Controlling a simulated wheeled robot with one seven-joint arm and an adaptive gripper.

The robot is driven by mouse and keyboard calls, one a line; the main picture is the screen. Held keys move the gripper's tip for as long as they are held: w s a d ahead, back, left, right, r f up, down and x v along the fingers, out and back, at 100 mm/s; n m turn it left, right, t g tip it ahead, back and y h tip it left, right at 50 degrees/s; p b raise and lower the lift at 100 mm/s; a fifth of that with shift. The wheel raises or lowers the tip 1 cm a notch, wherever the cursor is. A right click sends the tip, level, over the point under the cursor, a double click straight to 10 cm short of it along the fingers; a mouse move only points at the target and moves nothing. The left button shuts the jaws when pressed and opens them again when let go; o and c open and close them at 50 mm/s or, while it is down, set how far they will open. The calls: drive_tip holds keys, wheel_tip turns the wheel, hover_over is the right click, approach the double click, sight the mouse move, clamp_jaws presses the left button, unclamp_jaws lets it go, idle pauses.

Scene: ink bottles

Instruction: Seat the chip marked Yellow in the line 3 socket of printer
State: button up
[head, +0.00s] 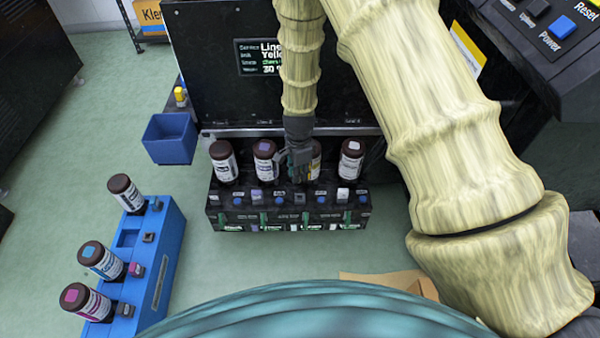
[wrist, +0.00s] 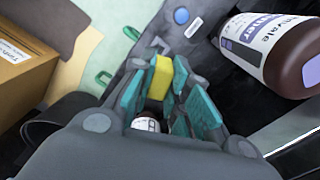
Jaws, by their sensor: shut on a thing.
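My gripper (head: 299,168) is above the front of the black ink rack (head: 290,224) of the printer, by the third bottle from the left. In the wrist view its teal fingers are shut on a small yellow chip (wrist: 160,78). The chip is hidden by the fingers in the head view. The third bottle (head: 316,160), with a yellow label, is partly hidden behind my gripper. The socket row with blue buttons (head: 321,200) runs along the rack's front. Whether the chip touches a socket cannot be told. The printer screen (head: 262,57) shows "Line" and "Yellow", partly covered by my arm.
Other bottles stand at the rack's left (head: 223,162) and right (head: 351,160). A blue tray (head: 165,270) at the left holds several dark-capped bottles and chips. A blue bin (head: 170,140) hangs beside the printer. A cardboard box (wrist: 25,70) shows in the wrist view.

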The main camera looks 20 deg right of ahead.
drive_tip(key=f+m, duration=0.2)
drive_tip(key=m, duration=0.1)
drive_tip(key=f+m+p, duration=0.1)
drive_tip(key=shift+d+f, duration=0.25)
drive_tip(key=shift+f, duration=0.05)
drive_tip(key=shift+f+b, duration=2.3)
drive_tip(key=shift+f, duration=0.3)
drive_tip(key=shift+r+p, duration=0.1)
drive_tip(key=shift+p, duration=0.8)
drive_tip(key=shift+f+p, duration=0.45)
drive_tip(key=shift+f, duration=0.55)
drive_tip(key=o, duration=0.9)
drive_tip(key=shift+r, duration=0.1)
drive_tip(key=shift+r+p, duration=3)
drive_tip(key=shift+r, duration=0.45)
drive_tip(key=shift+s+f, duration=0.1)
